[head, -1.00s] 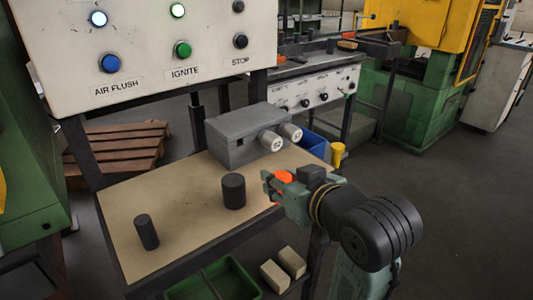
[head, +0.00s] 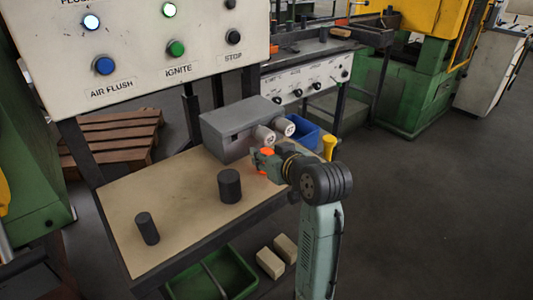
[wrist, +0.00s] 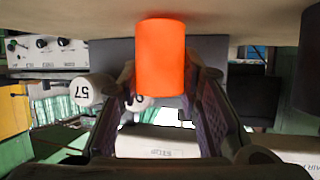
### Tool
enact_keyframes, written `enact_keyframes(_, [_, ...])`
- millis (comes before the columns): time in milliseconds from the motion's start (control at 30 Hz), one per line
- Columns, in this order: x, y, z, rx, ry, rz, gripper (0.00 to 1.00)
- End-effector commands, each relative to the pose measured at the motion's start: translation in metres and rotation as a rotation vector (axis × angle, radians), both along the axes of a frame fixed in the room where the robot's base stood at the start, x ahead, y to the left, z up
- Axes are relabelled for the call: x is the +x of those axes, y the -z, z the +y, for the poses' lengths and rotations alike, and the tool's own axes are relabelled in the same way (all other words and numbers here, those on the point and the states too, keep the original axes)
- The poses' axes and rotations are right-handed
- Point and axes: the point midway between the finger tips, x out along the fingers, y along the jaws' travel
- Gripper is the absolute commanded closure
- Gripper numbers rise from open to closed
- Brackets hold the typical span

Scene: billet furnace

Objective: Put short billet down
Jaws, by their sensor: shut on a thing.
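The short billet (wrist: 160,55) is a bright orange cylinder between my gripper's fingers in the wrist view. In the head view, orange (head: 266,151) shows at my gripper (head: 260,160), over the right part of the tan tabletop (head: 180,200), in front of the grey box. My gripper is shut on the billet. The wrist picture appears upside down, with the tabletop along its top edge. I cannot tell whether the billet touches the table.
A grey box (head: 235,130) with two pale round-ended parts stands behind. The tabletop between the cylinders is clear. A control panel (head: 150,45) rises at the back left.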

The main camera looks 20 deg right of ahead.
Motion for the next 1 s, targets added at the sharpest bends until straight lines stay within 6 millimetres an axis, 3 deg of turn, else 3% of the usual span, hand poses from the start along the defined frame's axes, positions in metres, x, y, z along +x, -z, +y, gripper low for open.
enact_keyframes(467, [-0.0002, 0.0062, 0.0002, -0.002, 0.0, -0.005, 1.0])
enact_keyframes(500, [-0.0003, 0.0061, 0.0, -0.001, 0.0, -0.002, 0.66])
enact_keyframes(767, [-0.0003, 0.0058, 0.0, -0.001, 0.0, -0.002, 0.48])
enact_keyframes(1000, [-0.0002, 0.0058, 0.0, -0.001, 0.0, -0.002, 0.48])
